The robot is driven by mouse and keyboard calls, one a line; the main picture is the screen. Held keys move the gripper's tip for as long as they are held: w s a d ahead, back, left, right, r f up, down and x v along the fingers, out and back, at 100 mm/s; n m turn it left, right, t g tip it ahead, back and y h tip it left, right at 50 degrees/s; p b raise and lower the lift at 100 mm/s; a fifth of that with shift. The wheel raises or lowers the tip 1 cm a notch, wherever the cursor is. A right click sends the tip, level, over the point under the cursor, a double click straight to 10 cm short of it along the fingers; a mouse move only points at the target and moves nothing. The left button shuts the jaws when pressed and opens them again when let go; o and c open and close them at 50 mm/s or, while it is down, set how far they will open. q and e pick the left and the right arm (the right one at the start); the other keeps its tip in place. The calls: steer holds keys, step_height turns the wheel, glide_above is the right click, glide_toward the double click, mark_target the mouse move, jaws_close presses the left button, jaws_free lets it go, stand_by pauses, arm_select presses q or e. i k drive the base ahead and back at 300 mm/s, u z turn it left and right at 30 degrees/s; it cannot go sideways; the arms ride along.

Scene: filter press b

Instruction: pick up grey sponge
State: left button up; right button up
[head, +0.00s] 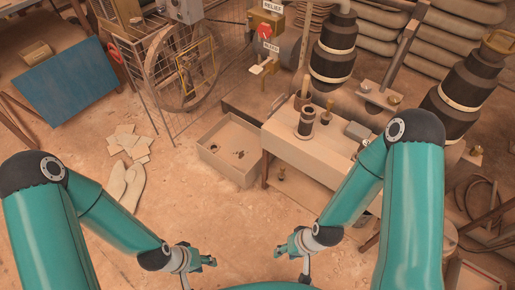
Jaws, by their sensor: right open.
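A small grey block (357,131), which looks like the grey sponge, lies on the pale bench (318,150) at right of centre. My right arm's elbow is close beside it in the picture and may cover part of the bench around it. My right gripper (291,266) is open and empty, low in the head view, in front of the bench and well apart from the block. My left gripper (198,274) is further left over the floor, its fingers spread and nothing seen between them.
A dark cylinder (306,121) with a wooden handle stands on the bench. An open shallow box (229,155) sits left of the bench. Large black-banded pipes (333,60) rise behind it. Pale scraps (128,142) lie on the floor at left. Floor between the grippers looks clear.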

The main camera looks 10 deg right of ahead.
mark_target(358, 133)
steer(key=u, duration=0.1)
steer(key=i, duration=0.2)
steer(key=z, duration=2.45)
steer(key=k, duration=1.25)
steer(key=u, duration=0.85)
steer(key=i, duration=1.4)
steer(key=u, duration=0.5)
